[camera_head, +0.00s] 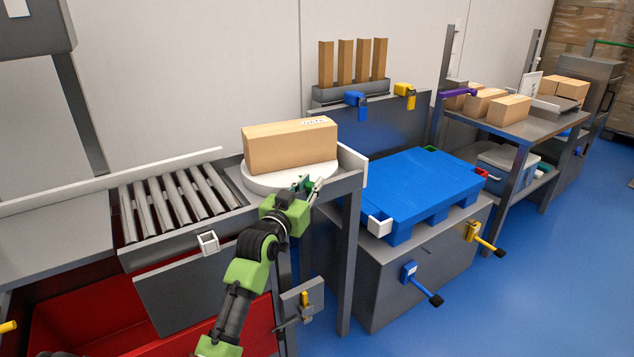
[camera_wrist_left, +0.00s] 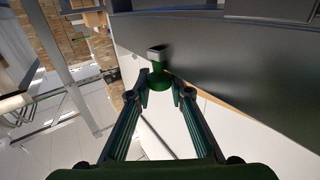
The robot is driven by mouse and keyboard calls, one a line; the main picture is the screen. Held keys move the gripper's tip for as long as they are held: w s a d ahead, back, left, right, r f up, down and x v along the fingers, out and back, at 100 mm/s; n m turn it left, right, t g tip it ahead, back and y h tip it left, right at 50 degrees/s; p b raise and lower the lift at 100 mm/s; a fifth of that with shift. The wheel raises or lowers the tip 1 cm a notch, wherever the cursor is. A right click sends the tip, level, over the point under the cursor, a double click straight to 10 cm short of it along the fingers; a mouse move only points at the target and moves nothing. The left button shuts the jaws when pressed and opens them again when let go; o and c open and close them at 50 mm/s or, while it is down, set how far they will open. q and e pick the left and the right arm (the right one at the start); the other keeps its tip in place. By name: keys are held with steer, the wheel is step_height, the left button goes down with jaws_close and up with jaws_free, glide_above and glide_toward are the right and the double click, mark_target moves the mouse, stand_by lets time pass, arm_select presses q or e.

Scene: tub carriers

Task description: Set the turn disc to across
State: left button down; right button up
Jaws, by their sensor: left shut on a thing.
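The turn disc (camera_head: 262,183) is a white round plate at the right end of the roller bench. A brown carton (camera_head: 290,146) with a small label lies on it, its long side running left to right in the picture. My left gripper (camera_head: 314,187) is at the disc's front right edge. In the left wrist view its two fingers (camera_wrist_left: 160,92) are shut on a green knob (camera_wrist_left: 157,77) with a grey end, beside a dark grey surface. The head view largely hides the knob behind the gripper. My right gripper is not in view.
Rollers (camera_head: 175,203) lie left of the disc, above a red bin (camera_head: 105,325). A white guard (camera_head: 352,165) stands at the bench's right end. A blue pallet (camera_head: 415,185) sits on a grey station to the right. Blue floor (camera_head: 560,270) is open at right.

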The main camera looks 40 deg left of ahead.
arm_select(q)
steer(key=shift+s+a+r+m+h, duration=0.1)
steer(key=shift+s+a+m+h, duration=0.3)
steer(key=shift+s+a+h, duration=0.2)
steer(key=c, duration=1.8)
jaws_free()
steer(key=shift+d, duration=0.1)
steer(key=s, duration=0.4)
steer(key=s+d, duration=0.1)
steer(key=s, duration=0.6)
steer(key=shift+s+d, duration=0.3)
steer(key=shift+s, duration=0.1)
